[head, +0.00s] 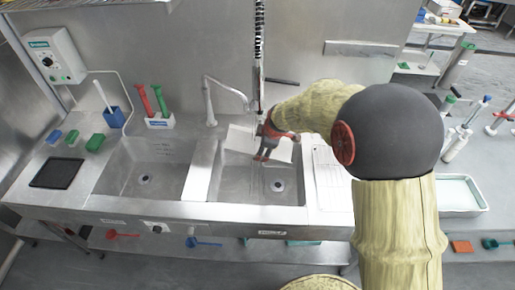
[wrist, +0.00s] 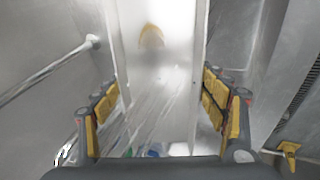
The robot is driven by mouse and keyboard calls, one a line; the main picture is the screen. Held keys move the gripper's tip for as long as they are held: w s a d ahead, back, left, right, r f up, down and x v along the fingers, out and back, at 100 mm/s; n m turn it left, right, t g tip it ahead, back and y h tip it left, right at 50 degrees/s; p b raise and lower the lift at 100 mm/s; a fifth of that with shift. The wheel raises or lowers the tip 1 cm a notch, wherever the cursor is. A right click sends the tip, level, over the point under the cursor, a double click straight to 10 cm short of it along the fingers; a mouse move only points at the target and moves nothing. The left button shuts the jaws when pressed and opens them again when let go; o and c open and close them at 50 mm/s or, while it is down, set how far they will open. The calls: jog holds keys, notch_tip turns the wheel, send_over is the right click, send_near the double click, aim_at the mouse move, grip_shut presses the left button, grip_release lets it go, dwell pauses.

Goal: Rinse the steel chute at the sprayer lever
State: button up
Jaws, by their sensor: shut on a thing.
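The steel chute (head: 240,138) is a pale, shiny open channel held over the right sink basin (head: 230,183). My gripper (head: 264,152) is shut on it, the chute showing on both sides of the fingers. In the wrist view the chute (wrist: 172,72) runs between my yellow-padded fingers, with an amber patch (wrist: 151,38) on its face. Pale streaks cross the chute there; I cannot tell whether they are water or reflections. The black sprayer lever (head: 282,81) sticks out beside the hanging spring hose (head: 259,30), just above my gripper; the spray head is partly hidden.
A steel faucet (head: 209,98) stands behind the divider, its spout near the chute. The left basin (head: 140,175) is empty. Red and green brushes (head: 151,100), a blue holder (head: 113,117) and a black tray (head: 57,173) stand left. A ribbed drainboard (head: 330,175) lies right.

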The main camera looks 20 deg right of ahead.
jog(key=shift+d+r, duration=0.1)
jog(key=shift+a, duration=0.2)
jog(key=shift+a, duration=0.4)
jog(key=shift+s, duration=0.1)
jog(key=s+d+b, duration=0.1)
jog(key=s+b, duration=0.2)
jog(key=s, duration=0.5)
jog(key=shift+b, duration=0.4)
dwell(0.3)
dwell(1.2)
jog(key=s+r, duration=0.4)
jog(key=s, duration=0.1)
jog(key=shift+d, duration=0.35)
